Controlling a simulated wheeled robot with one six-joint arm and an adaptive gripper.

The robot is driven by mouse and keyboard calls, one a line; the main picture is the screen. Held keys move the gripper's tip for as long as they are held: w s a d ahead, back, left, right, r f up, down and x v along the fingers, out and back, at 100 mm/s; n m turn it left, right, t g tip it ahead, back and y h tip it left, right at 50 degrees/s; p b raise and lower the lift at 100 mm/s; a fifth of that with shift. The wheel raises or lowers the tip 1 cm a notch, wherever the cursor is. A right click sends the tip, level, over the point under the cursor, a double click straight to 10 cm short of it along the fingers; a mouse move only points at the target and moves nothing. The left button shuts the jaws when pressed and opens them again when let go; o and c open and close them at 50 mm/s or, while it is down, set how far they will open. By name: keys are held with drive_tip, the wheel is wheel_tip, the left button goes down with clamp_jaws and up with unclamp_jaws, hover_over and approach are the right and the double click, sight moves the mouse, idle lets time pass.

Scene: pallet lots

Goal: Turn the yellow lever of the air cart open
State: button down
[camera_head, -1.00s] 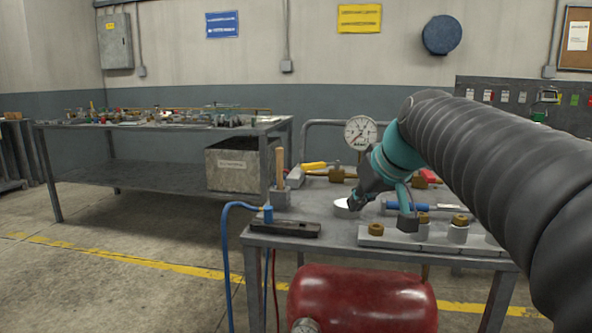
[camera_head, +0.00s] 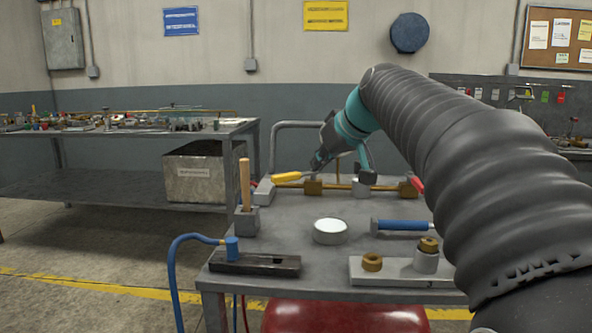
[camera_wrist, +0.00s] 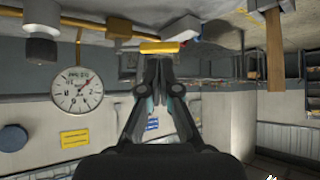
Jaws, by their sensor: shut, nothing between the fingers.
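The yellow lever (camera_head: 293,176) sits on a brass valve (camera_head: 313,186) at the back of the cart top (camera_head: 290,215). It points left from the valve, roughly along the brass pipe (camera_head: 340,187). My gripper (camera_head: 318,165) is shut and empty, just beside and above the lever and valve. In the wrist view, which is upside down, the fingertips of my gripper (camera_wrist: 161,57) are together at the yellow lever (camera_wrist: 159,47). I cannot tell whether they touch it. The pressure gauge (camera_wrist: 77,91) shows there too; my arm hides it in the head view.
A wooden-handled tool (camera_head: 245,184) stands upright left of the lever. A white disc (camera_head: 330,231), a blue-handled tool (camera_head: 403,225) and a dark block with a blue hose (camera_head: 255,263) occupy the front. A red-handled fitting (camera_head: 412,185) is on the right. A red tank (camera_head: 345,316) hangs below.

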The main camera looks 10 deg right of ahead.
sight(296, 178)
drive_tip(key=x, duration=0.9)
drive_tip(key=shift+w+f, duration=0.25)
drive_tip(key=shift+w+a+r, duration=0.1)
drive_tip(key=shift+w+a, duration=0.15)
drive_tip(key=shift+w, duration=0.35)
drive_tip(key=shift+w+a, duration=0.25)
drive_tip(key=shift+w, duration=0.3)
drive_tip(key=shift+w+a+p, duration=0.25)
drive_tip(key=shift+w+p, duration=0.05)
drive_tip(key=shift+w, duration=0.45)
